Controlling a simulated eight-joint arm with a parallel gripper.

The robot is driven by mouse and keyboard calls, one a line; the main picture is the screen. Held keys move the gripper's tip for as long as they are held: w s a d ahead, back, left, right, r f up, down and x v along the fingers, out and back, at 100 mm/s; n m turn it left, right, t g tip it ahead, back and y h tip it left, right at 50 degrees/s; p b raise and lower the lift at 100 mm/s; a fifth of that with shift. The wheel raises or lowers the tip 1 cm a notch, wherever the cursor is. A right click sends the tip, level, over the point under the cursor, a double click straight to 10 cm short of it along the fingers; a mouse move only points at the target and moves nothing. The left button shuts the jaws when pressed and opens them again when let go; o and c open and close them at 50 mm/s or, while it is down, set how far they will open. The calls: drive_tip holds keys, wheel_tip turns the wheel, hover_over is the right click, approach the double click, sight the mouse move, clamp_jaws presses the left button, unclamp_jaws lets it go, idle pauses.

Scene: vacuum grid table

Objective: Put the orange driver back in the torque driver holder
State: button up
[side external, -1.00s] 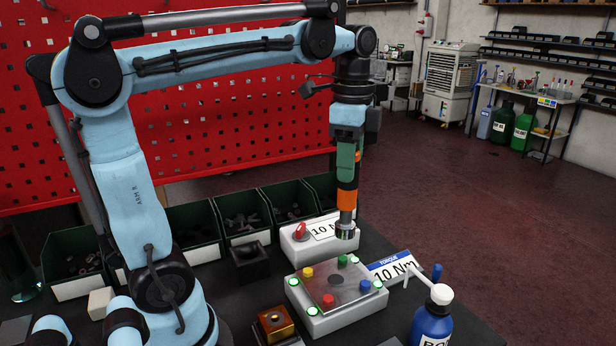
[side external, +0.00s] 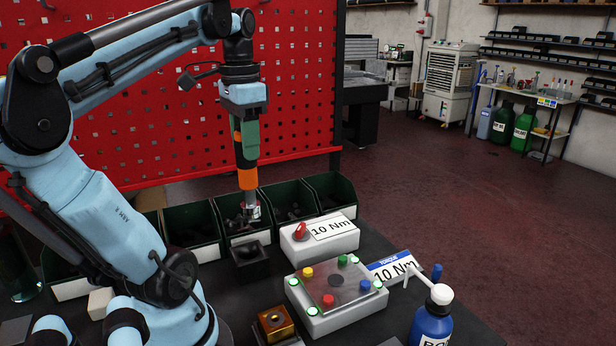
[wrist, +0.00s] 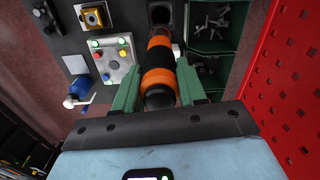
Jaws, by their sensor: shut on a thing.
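The orange driver (side external: 248,178) has a black and orange body and a metal lower end. It hangs roughly upright in my gripper (side external: 244,140), whose green fingers are shut around its upper part. In the wrist view the orange driver (wrist: 158,68) lies between the green fingers of my gripper (wrist: 160,90). A black square holder with an opening (side external: 249,257) stands on the table just below the driver's tip. It also shows in the wrist view (wrist: 164,12), beyond the driver's far end. The tip is above the holder, with a gap between them.
Green bins (side external: 192,226) with loose parts line the table's back. A white box labelled 10 Nm (side external: 322,240) with a red knob is right of the holder. A panel with coloured buttons (side external: 335,292), a brass block (side external: 275,323) and a blue bottle (side external: 430,322) stand in front.

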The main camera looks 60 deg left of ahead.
drive_tip(key=shift+s+a+f+n, duration=0.1)
drive_tip(key=shift+s+a+n, duration=0.1)
drive_tip(key=shift+s+n, duration=0.5)
hover_over(244, 204)
wheel_tip(244, 204, down, 5)
drive_tip(key=shift+r, duration=0.1)
drive_tip(key=shift+f, duration=4.65)
drive_tip(key=o, duration=1.2)
drive_tip(key=shift+c, duration=0.2)
